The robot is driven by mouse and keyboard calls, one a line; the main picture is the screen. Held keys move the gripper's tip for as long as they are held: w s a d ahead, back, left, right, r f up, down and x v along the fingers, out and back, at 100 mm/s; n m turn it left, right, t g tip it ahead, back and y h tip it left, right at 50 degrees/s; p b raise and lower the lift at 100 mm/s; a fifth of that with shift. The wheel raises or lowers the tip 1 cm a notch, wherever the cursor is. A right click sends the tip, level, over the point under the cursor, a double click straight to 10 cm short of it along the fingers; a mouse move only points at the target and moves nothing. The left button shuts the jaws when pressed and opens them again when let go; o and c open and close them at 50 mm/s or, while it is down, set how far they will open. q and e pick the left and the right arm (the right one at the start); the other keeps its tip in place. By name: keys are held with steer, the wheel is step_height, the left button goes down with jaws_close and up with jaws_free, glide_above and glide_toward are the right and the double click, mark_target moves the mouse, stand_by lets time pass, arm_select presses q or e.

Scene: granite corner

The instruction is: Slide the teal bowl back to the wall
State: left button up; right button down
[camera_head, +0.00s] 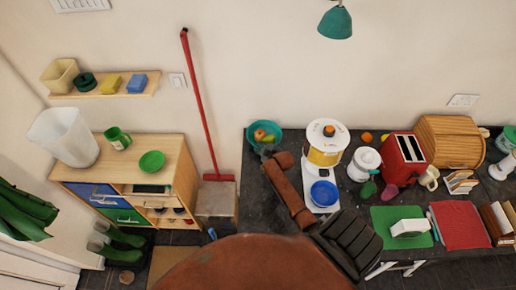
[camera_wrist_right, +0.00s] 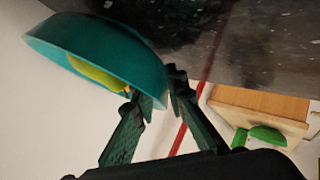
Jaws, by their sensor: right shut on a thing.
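The teal bowl (camera_head: 252,130) sits at the back left corner of the dark granite counter, close to the wall. Colourful fruit (camera_head: 263,136) lies in it. My right gripper (camera_head: 267,151) is at the bowl's front edge. In the right wrist view, the bowl (camera_wrist_right: 95,55) shows tilted by the camera's angle, with a green fruit (camera_wrist_right: 98,72) inside. The fingers of the gripper (camera_wrist_right: 156,92) are shut on the bowl's rim. I cannot tell whether the bowl touches the wall. My left gripper is not in view.
A yellow-and-white dispenser (camera_head: 324,145) with a blue bowl (camera_head: 324,193) stands right of my right forearm. A white kettle (camera_head: 364,163) and red toaster (camera_head: 402,158) stand farther right. A red broom (camera_head: 197,100) leans on the wall left of the counter.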

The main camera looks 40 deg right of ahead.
steer(key=shift+s+a+p, duration=0.5)
steer(key=shift+s+a, duration=0.1)
steer(key=shift+s, duration=0.1)
steer(key=shift+s+a+p, duration=0.35)
steer(key=shift+s+a, duration=0.05)
steer(key=shift+s, duration=0.2)
steer(key=shift+s+a, duration=0.1)
steer(key=shift+s, duration=0.35)
steer(key=c, duration=2.2)
jaws_free()
steer(key=shift+w+a, duration=0.2)
steer(key=shift+c, duration=0.2)
steer(key=o, duration=0.4)
steer(key=shift+s+d, duration=0.1)
steer(key=v, duration=1.2)
